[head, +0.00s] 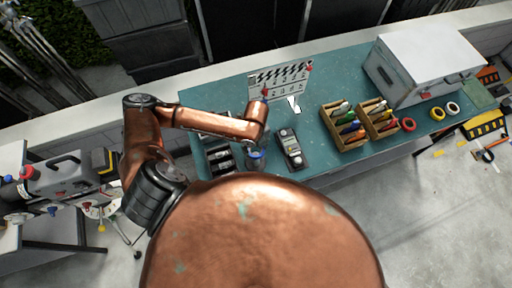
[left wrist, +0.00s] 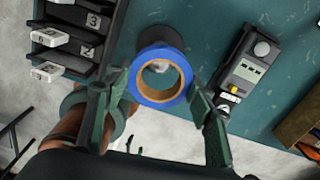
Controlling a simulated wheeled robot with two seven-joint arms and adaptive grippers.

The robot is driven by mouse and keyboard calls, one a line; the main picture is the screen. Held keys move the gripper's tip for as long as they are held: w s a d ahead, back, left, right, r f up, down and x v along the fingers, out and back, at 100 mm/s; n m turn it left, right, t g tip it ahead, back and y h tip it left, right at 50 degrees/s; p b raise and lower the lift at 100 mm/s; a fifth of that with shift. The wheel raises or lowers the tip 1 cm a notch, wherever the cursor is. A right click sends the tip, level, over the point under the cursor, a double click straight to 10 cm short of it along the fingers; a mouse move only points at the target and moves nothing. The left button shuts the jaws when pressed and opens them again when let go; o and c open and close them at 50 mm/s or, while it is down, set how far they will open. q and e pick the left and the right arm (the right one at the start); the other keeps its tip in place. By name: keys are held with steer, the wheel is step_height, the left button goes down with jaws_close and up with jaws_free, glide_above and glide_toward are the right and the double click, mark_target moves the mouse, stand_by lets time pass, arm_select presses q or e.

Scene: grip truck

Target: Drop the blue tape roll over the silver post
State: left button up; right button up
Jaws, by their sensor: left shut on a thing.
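The blue tape roll (left wrist: 162,52), with a tan cardboard core, sits between the two dark green fingers of my left gripper (left wrist: 158,88), which is shut on it. Its open hole faces the wrist camera. A greyish piece, apparently the silver post (left wrist: 159,66), shows through the hole. A dark round base (left wrist: 152,36) shows just beyond the roll's upper edge. I cannot tell whether the roll is around the post or only above it. In the head view the blue roll (head: 256,154) is a small patch below my left forearm, close to the table. My right gripper is not in view.
On the teal table (head: 340,78), a dark slotted rack (head: 220,157) stands left of the roll and a grey meter (head: 290,148) right of it. A clapperboard (head: 281,80) stands behind. Wooden trays (head: 344,127) and a white case (head: 425,62) are farther right.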

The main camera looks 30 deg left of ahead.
mark_target(256, 156)
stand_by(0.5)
arm_select(q)
steer(key=shift+f, duration=0.3)
steer(key=shift+f, duration=0.1)
steer(key=shift+f+b, duration=0.45)
steer(key=shift+f, duration=0.3)
steer(key=shift+f+b, duration=0.3)
steer(key=shift+f, duration=0.4)
steer(key=shift+f+b, duration=0.5)
steer(key=shift+f, duration=0.8)
steer(key=shift+f+b, duration=0.3)
steer(key=shift+f, duration=0.55)
steer(key=shift+f+b, duration=0.3)
steer(key=shift+f, duration=1)
